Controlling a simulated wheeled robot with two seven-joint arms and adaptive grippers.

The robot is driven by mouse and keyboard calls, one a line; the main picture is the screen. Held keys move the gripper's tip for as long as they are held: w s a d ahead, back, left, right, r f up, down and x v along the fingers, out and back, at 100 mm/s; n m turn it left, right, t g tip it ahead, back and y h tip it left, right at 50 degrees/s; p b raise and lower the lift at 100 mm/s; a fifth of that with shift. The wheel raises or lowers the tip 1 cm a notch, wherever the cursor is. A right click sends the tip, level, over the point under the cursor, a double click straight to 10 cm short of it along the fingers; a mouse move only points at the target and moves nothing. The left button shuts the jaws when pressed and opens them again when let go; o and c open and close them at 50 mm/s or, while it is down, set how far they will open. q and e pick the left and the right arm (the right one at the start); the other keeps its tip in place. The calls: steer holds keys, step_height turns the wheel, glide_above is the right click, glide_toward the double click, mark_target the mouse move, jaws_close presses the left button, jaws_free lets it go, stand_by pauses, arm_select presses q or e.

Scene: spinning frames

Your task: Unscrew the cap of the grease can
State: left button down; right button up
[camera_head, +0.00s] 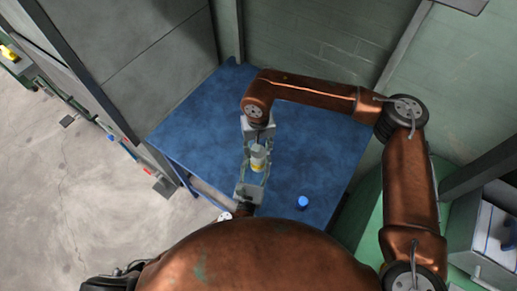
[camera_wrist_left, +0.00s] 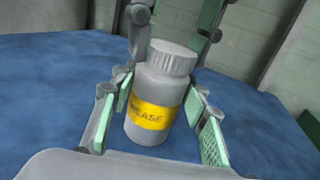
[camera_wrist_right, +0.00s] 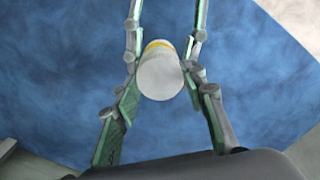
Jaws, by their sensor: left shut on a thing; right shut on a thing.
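The grease can (camera_wrist_left: 152,118) is a grey-white bottle with a yellow label reading "EASE" in the left wrist view. It stands near the middle of the blue table in the head view (camera_head: 257,166). Its ribbed cap (camera_wrist_left: 171,57) is grey-white and sits on the neck; its top also shows in the right wrist view (camera_wrist_right: 159,78). My left gripper (camera_head: 256,170) comes from the near side and is shut on the can's body. My right gripper (camera_head: 258,146) reaches in from the far side and above, with its fingers shut on the cap.
The blue table (camera_head: 200,130) is mostly bare around the can. A small blue-topped item (camera_head: 303,202) stands on it at the near right. A wall (camera_head: 310,45) is behind the table, and a grey cabinet (camera_head: 130,60) is at the left. A grey box (camera_head: 490,240) is at the right.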

arm_select(q)
steer(key=shift+s+f, duration=0.1)
steer(key=shift+f, duration=0.45)
arm_select(e)
steer(key=shift+a+r, duration=0.1)
steer(key=shift+r, duration=2.95)
arm_select(q)
steer(key=c, duration=1.5)
jaws_free()
steer(key=o, duration=0.5)
steer(key=shift+r, duration=0.35)
steer(key=shift+c, duration=0.2)
